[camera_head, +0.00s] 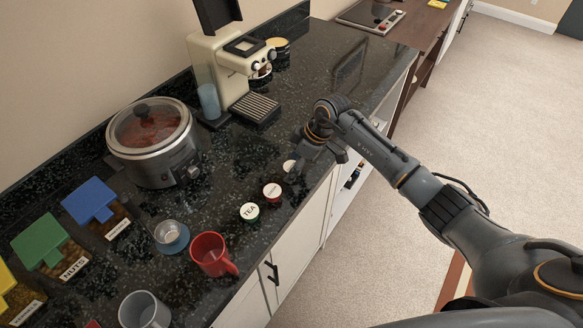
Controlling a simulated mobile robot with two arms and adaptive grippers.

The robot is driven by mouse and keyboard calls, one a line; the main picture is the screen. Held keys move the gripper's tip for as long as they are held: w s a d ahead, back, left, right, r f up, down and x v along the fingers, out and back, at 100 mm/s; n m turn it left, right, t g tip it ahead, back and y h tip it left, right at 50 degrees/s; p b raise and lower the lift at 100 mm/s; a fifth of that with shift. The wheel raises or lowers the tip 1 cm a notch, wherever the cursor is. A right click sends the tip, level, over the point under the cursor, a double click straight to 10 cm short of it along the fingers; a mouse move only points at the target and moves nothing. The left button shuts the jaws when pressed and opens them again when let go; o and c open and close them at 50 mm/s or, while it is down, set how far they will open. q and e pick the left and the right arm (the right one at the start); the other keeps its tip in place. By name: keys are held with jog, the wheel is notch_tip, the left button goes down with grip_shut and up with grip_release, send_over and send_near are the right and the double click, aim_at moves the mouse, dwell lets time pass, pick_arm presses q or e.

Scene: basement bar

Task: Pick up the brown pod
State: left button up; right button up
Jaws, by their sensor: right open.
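Three small round pods with pale tops stand in a row near the counter's front edge. One pod (249,211) is marked TEA. The middle pod (271,191) has a reddish rim. The far pod (289,166) is partly hidden by my right gripper; its side colour is hard to tell, so I cannot say for certain which pod is the brown one. My right gripper (305,158) is open, low over the counter beside the far pod, with its fingers pointing down. I cannot tell whether it touches the pod. My left gripper is not in view.
A red mug (209,255), a glass (169,234) and a grey mug (143,311) stand nearer. A slow cooker (152,143) and a coffee machine (222,72) stand towards the wall. The dark counter (335,72) is clear beyond my gripper.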

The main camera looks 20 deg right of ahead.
jog(key=c, duration=0.8)
jog(key=shift+r, duration=0.1)
jog(key=shift+c, duration=0.2)
